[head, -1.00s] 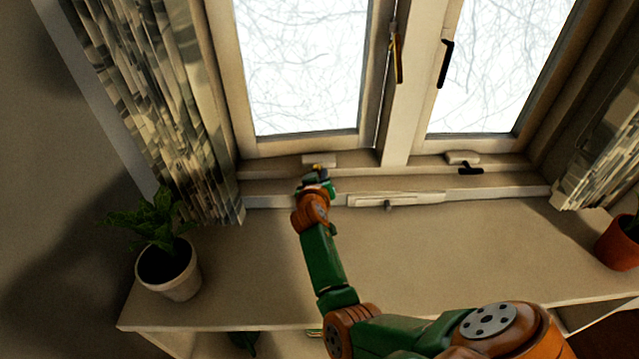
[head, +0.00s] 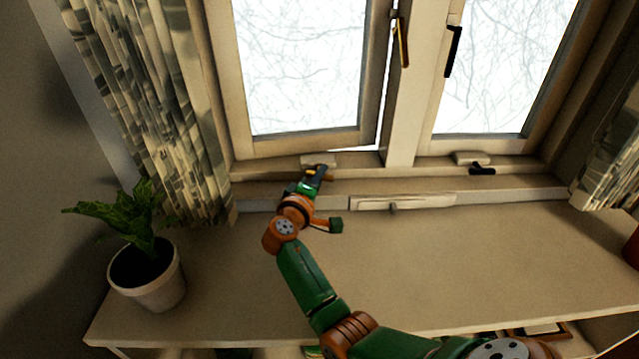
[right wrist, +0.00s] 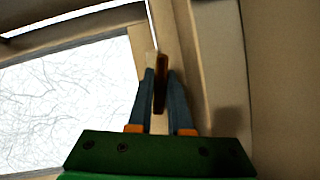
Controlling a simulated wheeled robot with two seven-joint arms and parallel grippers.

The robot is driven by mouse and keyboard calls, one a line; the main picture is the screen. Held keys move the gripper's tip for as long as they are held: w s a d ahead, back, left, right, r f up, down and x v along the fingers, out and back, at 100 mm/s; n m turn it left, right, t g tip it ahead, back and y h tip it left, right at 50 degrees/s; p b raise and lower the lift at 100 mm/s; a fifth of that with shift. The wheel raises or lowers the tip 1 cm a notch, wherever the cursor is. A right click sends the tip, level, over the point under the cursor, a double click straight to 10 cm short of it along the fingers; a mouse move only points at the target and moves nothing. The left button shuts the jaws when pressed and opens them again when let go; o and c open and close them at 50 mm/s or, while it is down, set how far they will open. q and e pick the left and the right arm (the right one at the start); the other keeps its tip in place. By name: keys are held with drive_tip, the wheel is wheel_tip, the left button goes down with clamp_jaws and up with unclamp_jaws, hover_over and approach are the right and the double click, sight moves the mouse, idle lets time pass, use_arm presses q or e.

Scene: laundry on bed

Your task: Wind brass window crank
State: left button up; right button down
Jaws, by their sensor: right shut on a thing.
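The brass crank (right wrist: 160,86) shows in the right wrist view as a brown-gold handle between my right gripper's two fingers (right wrist: 161,82). In the head view my right gripper (head: 317,174) is shut on it at the sill of the left window, just below a pale crank housing (head: 319,159). The gripper hides most of the crank there. The left window sash (head: 300,146) stands slightly open, with a bright gap along its right side and lower right corner. My left gripper is not in view.
A potted plant (head: 148,285) stands on the left of the wide ledge (head: 440,265), beside a patterned curtain (head: 150,110). A second, dark crank (head: 482,170) sits under the right window. A pale bar with a small knob (head: 393,207) lies along the back. The middle of the ledge is clear.

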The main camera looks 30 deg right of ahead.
drive_tip(key=shift+n+h+b, duration=0.4)
drive_tip(key=shift+n+b, duration=0.2)
drive_tip(key=shift+n, duration=0.5)
drive_tip(key=c, duration=0.8)
unclamp_jaws()
drive_tip(key=shift+c, duration=0.2)
drive_tip(key=b+v, duration=0.1)
drive_tip(key=v, duration=0.5)
drive_tip(key=shift+s+a+f, duration=0.1)
drive_tip(key=shift+a+f, duration=0.1)
drive_tip(key=shift+s+a, duration=0.2)
drive_tip(key=shift+a, duration=0.05)
drive_tip(key=shift+r, duration=0.15)
